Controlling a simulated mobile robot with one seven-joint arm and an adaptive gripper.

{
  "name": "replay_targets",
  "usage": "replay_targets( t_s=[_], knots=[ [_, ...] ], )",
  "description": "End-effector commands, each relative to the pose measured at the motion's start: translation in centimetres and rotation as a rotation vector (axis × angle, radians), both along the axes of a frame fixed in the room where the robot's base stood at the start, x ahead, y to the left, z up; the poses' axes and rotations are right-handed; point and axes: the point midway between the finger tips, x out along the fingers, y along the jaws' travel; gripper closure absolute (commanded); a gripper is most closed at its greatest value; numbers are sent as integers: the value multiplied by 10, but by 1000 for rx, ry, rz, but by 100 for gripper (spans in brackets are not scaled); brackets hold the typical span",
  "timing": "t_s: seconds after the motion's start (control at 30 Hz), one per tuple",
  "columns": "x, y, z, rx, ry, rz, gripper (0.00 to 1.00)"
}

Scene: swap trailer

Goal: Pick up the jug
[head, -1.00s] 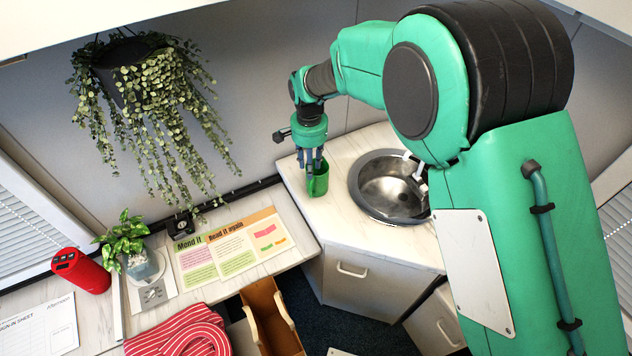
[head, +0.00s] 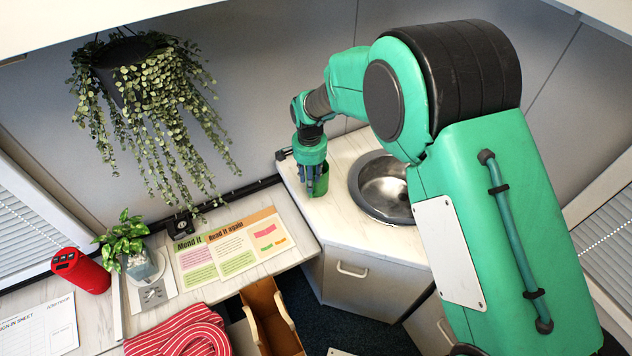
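A green jug (head: 321,182) stands upright on the pale marbled counter left of the sink. My gripper (head: 312,188) points down at it from above, with its dark fingers at the jug's rim and left side. The fingers and the green wrist hide part of the jug. The view is too small to tell whether the fingers touch the jug or how wide they are spread.
A round steel sink (head: 366,196) is set in the counter (head: 345,225) to the right. A hanging plant (head: 125,75) trails down at the left. Below are a poster (head: 230,246), a potted plant (head: 138,262), a red cylinder (head: 82,271) and a striped cloth (head: 180,335).

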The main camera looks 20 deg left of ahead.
Motion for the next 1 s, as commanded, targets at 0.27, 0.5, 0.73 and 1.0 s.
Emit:
replay_targets(
  t_s=[0.27,0.5,0.73,1.0],
  knots=[
    [-2,0,-26,-2,1,0,68],
    [-2,0,-49,-1,1,0,68],
    [-1,0,-51,0,0,0,68],
    [-1,0,-51,0,0,0,68]
  ],
)
